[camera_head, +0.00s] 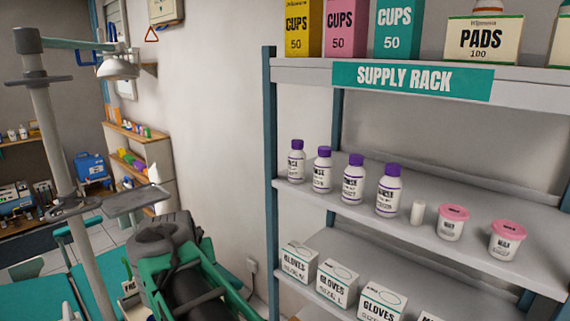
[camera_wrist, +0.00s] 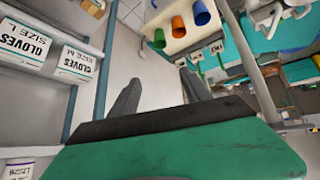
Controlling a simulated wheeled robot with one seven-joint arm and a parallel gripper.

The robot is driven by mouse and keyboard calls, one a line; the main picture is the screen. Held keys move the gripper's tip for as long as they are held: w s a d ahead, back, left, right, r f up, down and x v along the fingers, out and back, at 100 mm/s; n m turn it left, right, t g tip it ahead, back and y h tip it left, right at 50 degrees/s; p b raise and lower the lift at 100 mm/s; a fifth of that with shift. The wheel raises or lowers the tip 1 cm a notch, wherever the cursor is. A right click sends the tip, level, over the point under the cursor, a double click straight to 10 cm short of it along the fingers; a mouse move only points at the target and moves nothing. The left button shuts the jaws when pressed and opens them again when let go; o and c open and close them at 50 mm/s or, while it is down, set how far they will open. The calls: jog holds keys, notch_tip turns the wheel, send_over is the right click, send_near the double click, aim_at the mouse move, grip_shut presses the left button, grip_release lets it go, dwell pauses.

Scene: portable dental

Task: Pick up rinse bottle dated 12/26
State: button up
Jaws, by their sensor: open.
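Several white rinse bottles with purple caps stand upright in a row on the middle shelf of the supply rack; the leftmost (camera_head: 296,162), second (camera_head: 322,170), third (camera_head: 354,180) and rightmost (camera_head: 388,192) show in the head view. Their dates are too small to read there. In the wrist view, part of a white labelled item (camera_wrist: 18,170) with a purple edge shows at the bottom left; its small print is not clearly legible. My gripper (camera_wrist: 160,84) is open and empty, its two dark fingers apart, with the rack to its left in that view.
A small white cylinder (camera_head: 417,212) and two pink-lidded tubs (camera_head: 452,222) (camera_head: 507,240) stand right of the bottles. Glove boxes (camera_head: 337,283) line the shelf below. Blue rack posts (camera_head: 270,180) edge the shelves. A pole-mounted lamp (camera_head: 118,68) and tray (camera_head: 135,200) stand left.

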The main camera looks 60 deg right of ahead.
jog(key=s+d+r+m+h+p, duration=0.1)
jog(key=s+d+r+m+h, duration=0.2)
jog(key=d+r, duration=0.7)
jog(key=m+g+h+p, duration=0.2)
jog(key=m+g+h, duration=0.3)
jog(key=m, duration=0.2)
send_near(322, 149)
jog(key=x, duration=0.4)
jog(key=shift+f, duration=0.15)
jog(key=p+x, duration=0.3)
jog(key=x, duration=0.4)
jog(key=shift+s+d, duration=0.1)
jog(key=shift+d, duration=0.35)
jog(key=shift+a, duration=0.15)
jog(key=shift+c, duration=0.4)
grip_shut()
